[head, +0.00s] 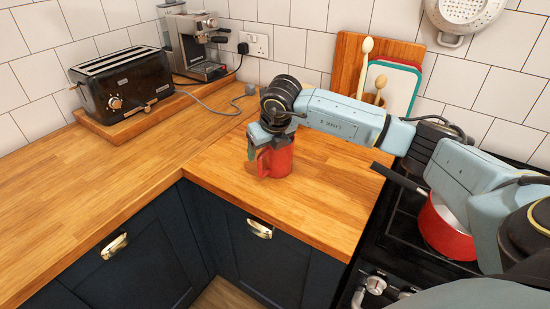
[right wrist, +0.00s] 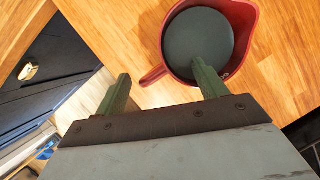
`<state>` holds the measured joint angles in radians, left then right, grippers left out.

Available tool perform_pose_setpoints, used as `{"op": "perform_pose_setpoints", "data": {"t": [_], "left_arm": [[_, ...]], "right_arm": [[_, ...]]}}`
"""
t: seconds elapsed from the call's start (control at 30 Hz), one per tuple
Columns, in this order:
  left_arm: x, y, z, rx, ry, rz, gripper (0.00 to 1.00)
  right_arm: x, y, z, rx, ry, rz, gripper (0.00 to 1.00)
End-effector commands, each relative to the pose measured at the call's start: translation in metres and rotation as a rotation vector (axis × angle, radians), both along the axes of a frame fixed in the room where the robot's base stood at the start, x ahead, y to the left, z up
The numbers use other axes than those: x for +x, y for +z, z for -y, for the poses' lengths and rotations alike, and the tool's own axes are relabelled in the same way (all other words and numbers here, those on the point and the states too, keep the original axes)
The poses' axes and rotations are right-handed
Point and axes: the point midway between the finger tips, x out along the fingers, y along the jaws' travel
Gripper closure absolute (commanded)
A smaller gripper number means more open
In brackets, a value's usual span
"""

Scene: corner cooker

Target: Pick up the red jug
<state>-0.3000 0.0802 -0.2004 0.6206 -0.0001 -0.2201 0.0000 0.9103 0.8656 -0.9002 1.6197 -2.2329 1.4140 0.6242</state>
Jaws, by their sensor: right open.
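The red jug (head: 280,162) stands upright on the wooden worktop in the head view, with its handle towards the left front. My right gripper (head: 262,143) is over the jug, pointing down, and hides part of its top. In the right wrist view the jug (right wrist: 249,30) shows from above with a dark interior. There my right gripper (right wrist: 160,78) is open, with the jug's handle (right wrist: 152,77) between its fingers. One finger overlaps the jug's near rim; I cannot tell whether it is inside or above it. My left gripper is not in view.
A black toaster (head: 122,90) stands on a wooden board at the left, and a coffee machine (head: 192,45) at the back. Chopping boards (head: 392,85) and wooden spoons lean at the back wall. A red pan (head: 440,232) is on the cooker at the right. The left worktop is clear.

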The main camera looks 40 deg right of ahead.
Motion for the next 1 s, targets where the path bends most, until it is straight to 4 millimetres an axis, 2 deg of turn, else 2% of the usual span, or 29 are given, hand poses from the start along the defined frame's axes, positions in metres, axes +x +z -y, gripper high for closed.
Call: {"op": "perform_pose_setpoints", "data": {"t": [0.2,0.5,0.57,1.0], "left_arm": [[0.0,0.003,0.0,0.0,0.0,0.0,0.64],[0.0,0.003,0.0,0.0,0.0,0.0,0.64],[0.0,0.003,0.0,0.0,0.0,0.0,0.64],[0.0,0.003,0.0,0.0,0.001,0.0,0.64]], "right_arm": [[0.013,-0.029,0.0,0.002,0.0,-0.002,0.28],[0.015,-0.035,0.001,0.002,0.002,-0.001,0.28],[0.015,-0.035,0.001,0.002,0.002,-0.001,0.35],[0.015,-0.035,0.001,0.001,0.0,-0.002,0.93]]}}
